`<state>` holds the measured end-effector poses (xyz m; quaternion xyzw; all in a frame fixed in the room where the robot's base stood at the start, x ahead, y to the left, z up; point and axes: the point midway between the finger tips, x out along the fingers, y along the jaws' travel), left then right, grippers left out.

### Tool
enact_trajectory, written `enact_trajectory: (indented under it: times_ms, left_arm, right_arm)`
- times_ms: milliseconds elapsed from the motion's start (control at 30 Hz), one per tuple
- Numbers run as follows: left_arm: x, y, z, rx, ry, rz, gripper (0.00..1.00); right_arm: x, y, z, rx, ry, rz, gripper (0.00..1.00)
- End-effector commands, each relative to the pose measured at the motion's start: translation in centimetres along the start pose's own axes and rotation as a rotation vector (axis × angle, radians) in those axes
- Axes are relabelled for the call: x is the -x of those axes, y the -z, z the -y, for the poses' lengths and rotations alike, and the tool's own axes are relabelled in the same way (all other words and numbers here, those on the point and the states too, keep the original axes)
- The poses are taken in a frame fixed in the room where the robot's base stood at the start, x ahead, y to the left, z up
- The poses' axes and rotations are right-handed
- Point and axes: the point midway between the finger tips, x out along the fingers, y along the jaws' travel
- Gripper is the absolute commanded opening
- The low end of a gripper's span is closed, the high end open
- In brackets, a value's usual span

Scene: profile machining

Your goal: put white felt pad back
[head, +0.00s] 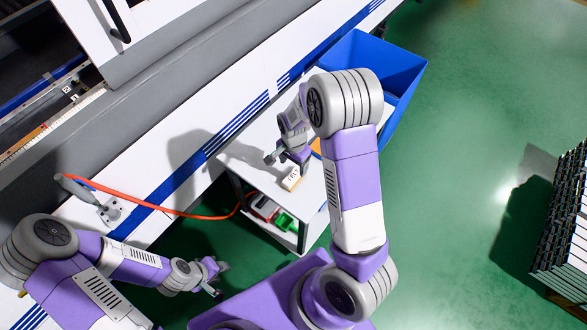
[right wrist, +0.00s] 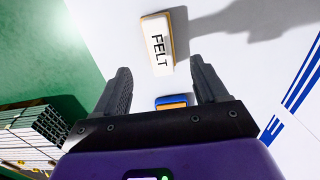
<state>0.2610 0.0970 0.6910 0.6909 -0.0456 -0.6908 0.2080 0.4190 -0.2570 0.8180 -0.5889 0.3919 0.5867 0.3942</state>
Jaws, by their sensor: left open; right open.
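The white felt pad (head: 291,179), a small block with an orange-brown edge, lies on the white cart top near its front left edge. In the right wrist view the pad (right wrist: 157,44), marked FELT, lies beyond my fingertips, apart from them. My right gripper (head: 286,158) is open above the cart top, close to the pad; its two fingers also show in the right wrist view (right wrist: 161,70) with nothing gripped. My left gripper (head: 217,276) is open and empty at the lower left, away from the cart.
A blue and orange item (right wrist: 172,101) lies on the cart top, seen between my right fingers. A blue bin (head: 407,72) stands behind the cart. Red (head: 263,207) and green (head: 285,221) items sit on the lower shelf. An orange hose (head: 150,205) runs along the machine.

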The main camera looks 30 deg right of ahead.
Motion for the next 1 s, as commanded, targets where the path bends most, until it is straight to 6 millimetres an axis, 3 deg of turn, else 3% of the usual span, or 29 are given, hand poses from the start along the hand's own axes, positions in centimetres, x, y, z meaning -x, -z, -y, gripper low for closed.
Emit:
enact_trajectory:
  times_ms: [100, 300, 1000]
  left_arm:
    - [0.7, 0.0, -0.3, 0.000, 0.000, 0.000, 0.43]
    - [1.0, 0.0, -0.4, 0.000, 0.000, 0.000, 0.43]
    - [1.0, 0.0, -0.4, 0.000, 0.000, 0.000, 0.43]
  right_arm:
    - [2.4, 0.0, 0.0, 0.000, 0.002, 0.000, 0.72]
    - [4.2, 0.0, 0.0, 0.000, 0.000, 0.000, 0.72]
    - [4.3, 0.0, -0.1, 0.000, -0.001, 0.000, 0.72]
